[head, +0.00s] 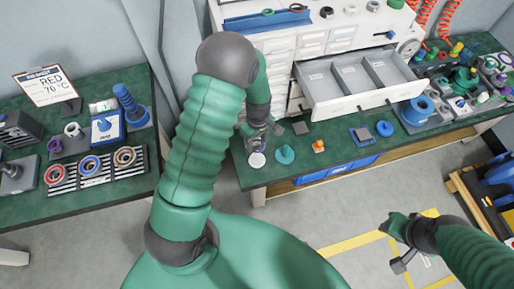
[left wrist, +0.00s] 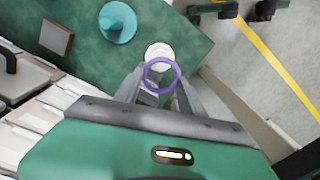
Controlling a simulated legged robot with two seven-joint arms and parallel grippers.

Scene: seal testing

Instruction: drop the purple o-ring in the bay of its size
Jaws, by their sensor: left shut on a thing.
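The purple o-ring (left wrist: 162,74) is between the fingertips of my left gripper (left wrist: 160,88) in the left wrist view, which is shut on it. In the head view my left gripper (head: 262,130) is over the front left part of the right-hand table, left of the open drawer (head: 345,105). The drawer has a left bay (head: 323,86), a middle bay (head: 354,77) and a right bay (head: 385,69), all looking empty. Their labels are too small to read. My right gripper (head: 400,245) is low over the floor, away from the table; its fingers are unclear.
A white round piece (left wrist: 158,52) lies below the ring. A teal knobbed disc (head: 285,154), an orange piece (head: 318,147) and a blue spool (head: 417,112) stand before the drawer. The left table holds a ring rack (head: 92,168) and a sign (head: 46,86).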

